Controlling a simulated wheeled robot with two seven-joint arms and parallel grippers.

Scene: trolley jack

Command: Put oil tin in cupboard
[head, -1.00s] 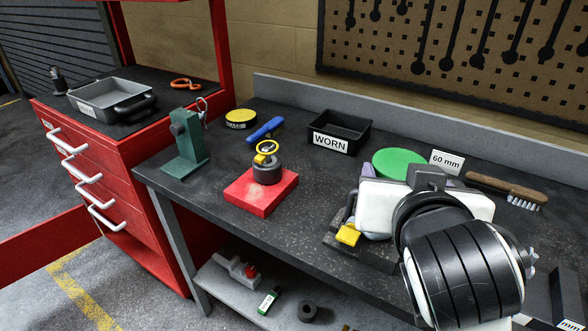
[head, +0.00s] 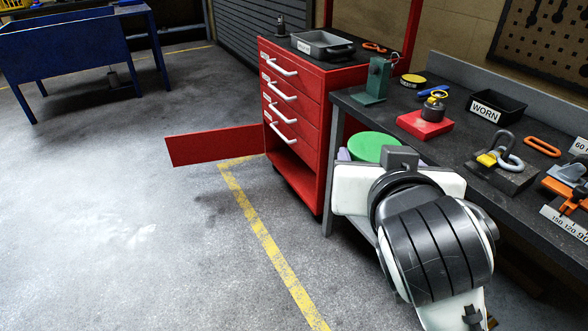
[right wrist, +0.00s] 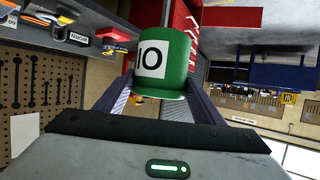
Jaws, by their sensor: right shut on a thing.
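The oil tin is green with a white label in the right wrist view (right wrist: 165,60). In the head view only its round green top (head: 374,146) shows, with my arm hiding the rest. My right gripper (head: 376,163) is shut on the tin and holds it off the floor, in front of the bench's left end. The cupboard is the low compartment (head: 292,160) of the red drawer cabinet, below the drawers. Its red door (head: 214,146) stands open, swung out to the left. My left gripper is not in view.
The grey workbench (head: 455,140) to the right holds a WORN bin (head: 494,108), a red block (head: 425,125) and a green stand (head: 377,82). A grey tray (head: 321,45) sits on the cabinet. The floor to the left is free; a blue table (head: 75,45) stands far back.

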